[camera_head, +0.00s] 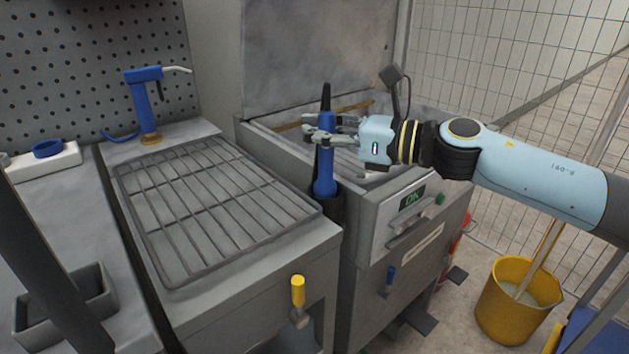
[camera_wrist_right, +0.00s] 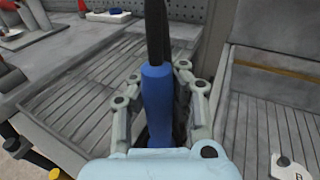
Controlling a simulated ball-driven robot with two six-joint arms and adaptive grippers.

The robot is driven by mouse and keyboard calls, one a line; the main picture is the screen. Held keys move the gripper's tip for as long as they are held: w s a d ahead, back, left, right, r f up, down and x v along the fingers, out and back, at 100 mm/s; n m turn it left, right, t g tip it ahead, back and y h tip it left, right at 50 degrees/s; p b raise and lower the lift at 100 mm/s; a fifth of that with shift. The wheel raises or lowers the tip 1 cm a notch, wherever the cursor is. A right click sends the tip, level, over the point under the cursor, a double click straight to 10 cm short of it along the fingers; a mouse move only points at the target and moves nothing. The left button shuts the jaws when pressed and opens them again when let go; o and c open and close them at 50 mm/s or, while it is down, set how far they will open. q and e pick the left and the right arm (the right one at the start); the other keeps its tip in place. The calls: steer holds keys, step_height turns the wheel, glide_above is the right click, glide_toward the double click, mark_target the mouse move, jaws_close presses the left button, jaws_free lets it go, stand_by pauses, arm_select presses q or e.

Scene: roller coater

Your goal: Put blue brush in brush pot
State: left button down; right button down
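The blue brush (camera_head: 324,168) stands upright with its black end up, at the near left corner of the coater. My right gripper (camera_head: 320,127) reaches it from the right, its fingers closed around the blue handle. In the right wrist view, the blue brush (camera_wrist_right: 158,105) is between the fingers of my right gripper (camera_wrist_right: 158,75). My left gripper is not in view.
A wire rack (camera_head: 215,200) covers the bench left of the coater. A blue spray tool (camera_head: 145,105) stands behind it. The coater's front panel (camera_head: 410,205) is below my right gripper. A yellow bucket (camera_head: 510,300) stands on the floor at right.

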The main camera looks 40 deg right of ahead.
mark_target(326, 162)
steer(key=shift+f+b, duration=0.65)
steer(key=shift+f, duration=1.65)
steer(key=shift+f, duration=0.2)
steer(key=c, duration=1.5)
jaws_free()
